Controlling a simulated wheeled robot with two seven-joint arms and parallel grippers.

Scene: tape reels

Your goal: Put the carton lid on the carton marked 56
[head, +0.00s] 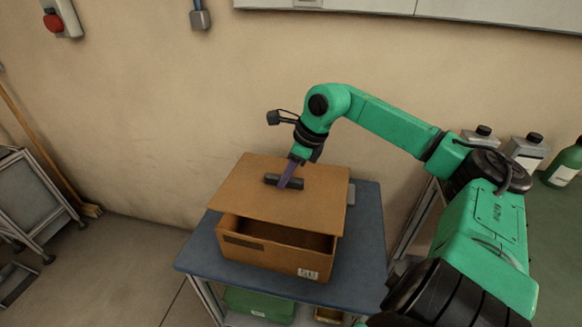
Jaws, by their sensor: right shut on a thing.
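The brown carton lid (240,190) has a dark bar handle on top. My right gripper (287,181) is shut on this handle from above. The lid lies over the back part of the brown open carton (262,261), set back from its front. The carton's dark inside shows in a gap between the lid's front edge and the carton's front wall. I cannot tell whether the lid touches the carton. A small white label on the front wall, near its right corner, has a number too small to read surely. My left gripper is out of view.
The carton stands on a blue-topped table (368,235) near the wall, with a green bin (258,304) below. Bottles (527,150) stand on a green bench at the right. A metal cart (35,200) and a broom stand at the left.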

